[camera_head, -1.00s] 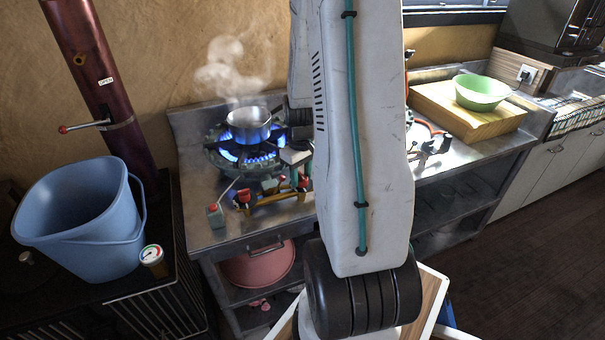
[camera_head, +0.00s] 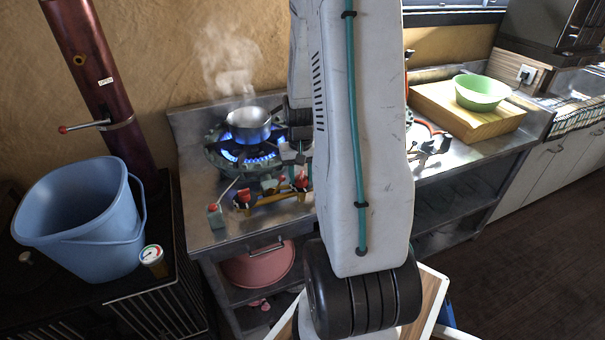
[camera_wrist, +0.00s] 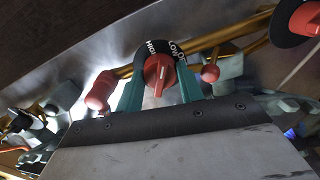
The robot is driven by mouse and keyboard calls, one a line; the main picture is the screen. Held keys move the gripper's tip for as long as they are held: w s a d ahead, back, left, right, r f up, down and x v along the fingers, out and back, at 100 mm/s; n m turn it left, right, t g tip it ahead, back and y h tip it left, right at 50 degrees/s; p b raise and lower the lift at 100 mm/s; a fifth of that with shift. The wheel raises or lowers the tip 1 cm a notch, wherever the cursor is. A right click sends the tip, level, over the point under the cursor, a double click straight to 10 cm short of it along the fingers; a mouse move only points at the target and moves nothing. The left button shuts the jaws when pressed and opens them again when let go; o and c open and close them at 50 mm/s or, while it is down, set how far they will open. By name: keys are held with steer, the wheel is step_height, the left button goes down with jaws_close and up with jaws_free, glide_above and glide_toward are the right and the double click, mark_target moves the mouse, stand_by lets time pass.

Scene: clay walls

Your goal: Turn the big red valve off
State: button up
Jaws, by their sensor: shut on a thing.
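The big red valve (camera_wrist: 158,75) is a red knob on a black dial marked HIGH, LOW and OFF in the wrist view. My gripper (camera_wrist: 158,92) has its teal fingers on both sides of this knob and is shut on it. In the head view my gripper (camera_head: 294,158) is at the stove front, partly hidden by my arm, just above a red knob (camera_head: 301,181). The stove burner (camera_head: 248,155) burns with blue flame under a steaming pot (camera_head: 249,124).
A second red knob (camera_head: 243,198) sits further left; a similar one shows in the wrist view (camera_wrist: 304,18). A red-tipped lever (camera_head: 214,210) stands near the counter's left front. A blue bucket (camera_head: 75,220) and gauge (camera_head: 152,258) are left; a green bowl (camera_head: 481,92) is right.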

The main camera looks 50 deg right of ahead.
mark_target(301, 174)
steer(key=m, duration=0.5)
steer(key=shift+w+d+r+m, duration=0.1)
steer(key=shift+d+m, duration=0.05)
steer(key=shift+m, duration=0.15)
steer(key=m, duration=0.5)
steer(key=shift+m, duration=0.4)
steer(key=o, duration=1)
step_height(301, 174, up, 8)
steer(key=shift+f, duration=0.1)
stand_by(0.3)
